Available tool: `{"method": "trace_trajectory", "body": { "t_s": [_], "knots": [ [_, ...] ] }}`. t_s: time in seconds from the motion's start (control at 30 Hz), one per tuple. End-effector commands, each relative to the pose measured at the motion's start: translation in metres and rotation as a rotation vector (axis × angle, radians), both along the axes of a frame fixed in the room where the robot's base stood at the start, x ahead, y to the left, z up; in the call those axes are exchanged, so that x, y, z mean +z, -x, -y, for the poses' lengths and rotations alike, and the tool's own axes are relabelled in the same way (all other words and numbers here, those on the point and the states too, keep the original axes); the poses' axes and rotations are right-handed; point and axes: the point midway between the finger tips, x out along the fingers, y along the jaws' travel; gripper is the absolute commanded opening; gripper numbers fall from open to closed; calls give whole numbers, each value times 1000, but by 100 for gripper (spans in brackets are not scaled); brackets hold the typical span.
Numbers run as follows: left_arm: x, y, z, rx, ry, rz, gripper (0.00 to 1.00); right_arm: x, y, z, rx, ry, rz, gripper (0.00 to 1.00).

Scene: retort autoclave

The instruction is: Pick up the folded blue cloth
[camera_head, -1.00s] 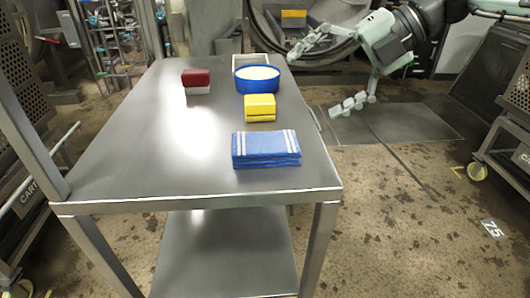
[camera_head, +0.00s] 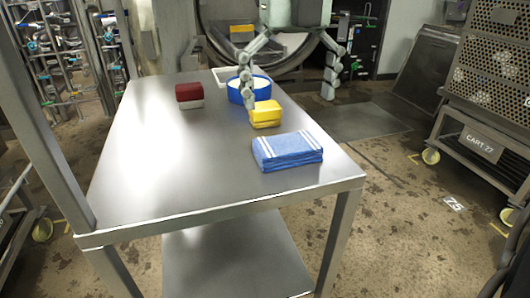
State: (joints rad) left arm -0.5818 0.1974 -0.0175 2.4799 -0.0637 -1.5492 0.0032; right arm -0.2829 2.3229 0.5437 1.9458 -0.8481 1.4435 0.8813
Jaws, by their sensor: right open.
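The folded blue cloth (camera_head: 288,152) with white stripes lies flat on the steel table (camera_head: 150,150), near its right front corner. My right gripper (camera_head: 289,104) is beyond the cloth, fingers pointing down and spread wide. It is open and empty. One finger hangs in front of the blue tub and behind the yellow block, the other beyond the table's right edge. I cannot tell whether the near finger touches either of them. My left gripper is not in view.
A yellow block (camera_head: 266,115) stands just behind the cloth. A blue tub (camera_head: 235,95) with white contents and a white tray (camera_head: 222,74) are farther back. A red and white block (camera_head: 189,95) is at the left. The table's front left is clear. A perforated cart (camera_head: 490,140) stands right.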

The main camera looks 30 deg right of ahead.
Motion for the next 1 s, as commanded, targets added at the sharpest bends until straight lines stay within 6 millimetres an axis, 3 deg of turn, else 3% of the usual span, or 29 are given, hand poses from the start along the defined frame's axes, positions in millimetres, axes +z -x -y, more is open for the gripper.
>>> {"method": "trace_trajectory", "body": {
  "t_s": [0.37, 0.63, 0.93, 1.0],
  "knots": [
    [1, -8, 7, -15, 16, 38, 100, -36, 2, 1, 2, 2, -6, 100],
    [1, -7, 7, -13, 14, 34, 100, -73, 5, 1, 0, 1, -2, 100],
    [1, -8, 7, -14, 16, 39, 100, -78, 4, 1, -1, 1, 0, 100],
    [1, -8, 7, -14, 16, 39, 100, -78, 4, 1, -1, 1, 0, 91]
  ]
}}
